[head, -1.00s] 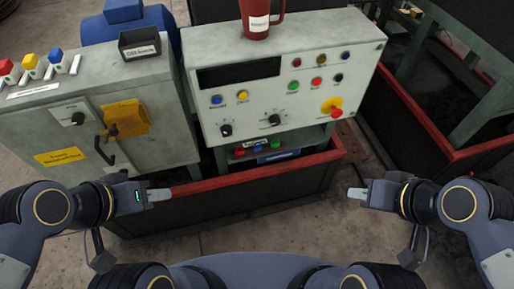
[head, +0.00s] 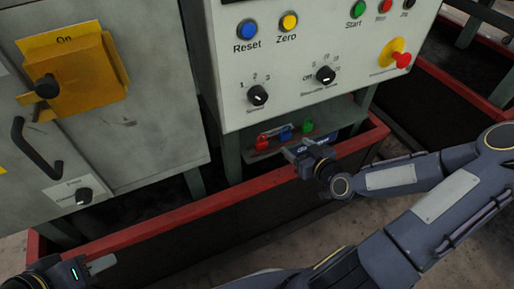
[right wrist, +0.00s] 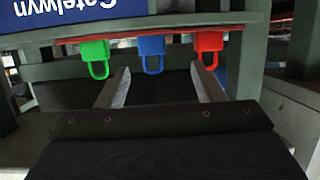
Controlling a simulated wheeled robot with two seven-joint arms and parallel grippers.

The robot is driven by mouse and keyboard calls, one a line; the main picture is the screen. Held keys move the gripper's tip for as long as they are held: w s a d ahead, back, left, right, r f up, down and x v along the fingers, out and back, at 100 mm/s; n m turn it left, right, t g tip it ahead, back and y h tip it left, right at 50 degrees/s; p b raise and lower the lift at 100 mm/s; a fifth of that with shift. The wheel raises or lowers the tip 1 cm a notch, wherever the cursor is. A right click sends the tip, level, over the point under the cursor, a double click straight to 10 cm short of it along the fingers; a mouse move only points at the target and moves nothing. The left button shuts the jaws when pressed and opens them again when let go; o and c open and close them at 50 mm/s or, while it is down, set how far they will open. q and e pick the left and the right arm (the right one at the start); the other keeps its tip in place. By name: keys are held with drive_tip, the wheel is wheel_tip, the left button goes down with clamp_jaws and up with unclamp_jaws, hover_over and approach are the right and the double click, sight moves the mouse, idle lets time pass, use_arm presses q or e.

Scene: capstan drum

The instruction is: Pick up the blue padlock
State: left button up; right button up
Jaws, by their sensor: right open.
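The blue padlock (head: 286,133) is between the red padlock (head: 262,141) and the green padlock (head: 307,126) under the control panel. In the right wrist view the blue padlock (right wrist: 152,52) sits between the green padlock (right wrist: 95,55) and the red padlock (right wrist: 208,45), its shackle loop lowest in the picture. My right gripper (head: 296,151) is open just in front of the row. In the wrist view its fingers (right wrist: 158,80) stand apart, with the blue padlock ahead between them, not gripped. My left gripper (head: 101,265) is low at the left, away from the padlocks; its jaws are unclear.
The control panel (head: 290,60) with buttons and knobs overhangs the padlocks. A red-edged trough (head: 200,208) runs in front, below them. A grey cabinet (head: 140,100) with a yellow box stands at the left. Dark legs flank the padlock row.

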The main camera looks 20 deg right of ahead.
sight(287, 136)
drive_tip(key=shift+m+t+h, duration=0.3)
drive_tip(key=shift+m+t, duration=0.1)
drive_tip(key=shift+t, duration=0.3)
drive_tip(key=b+x, duration=0.1)
drive_tip(key=x, duration=0.2)
drive_tip(key=b+x, duration=0.1)
drive_tip(key=x, duration=0.1)
drive_tip(key=f+b+x, duration=0.1)
drive_tip(key=x, duration=0.2)
drive_tip(key=shift+w+d+f, duration=0.2)
drive_tip(key=shift+w+d, duration=0.1)
drive_tip(key=shift+w, duration=0.25)
use_arm(q)
drive_tip(key=f, duration=0.3)
drive_tip(key=a+f, duration=0.1)
drive_tip(key=shift+w+f, duration=0.3)
use_arm(e)
drive_tip(key=shift+c, duration=0.4)
drive_tip(key=c, duration=1)
drive_tip(key=shift+c, duration=0.2)
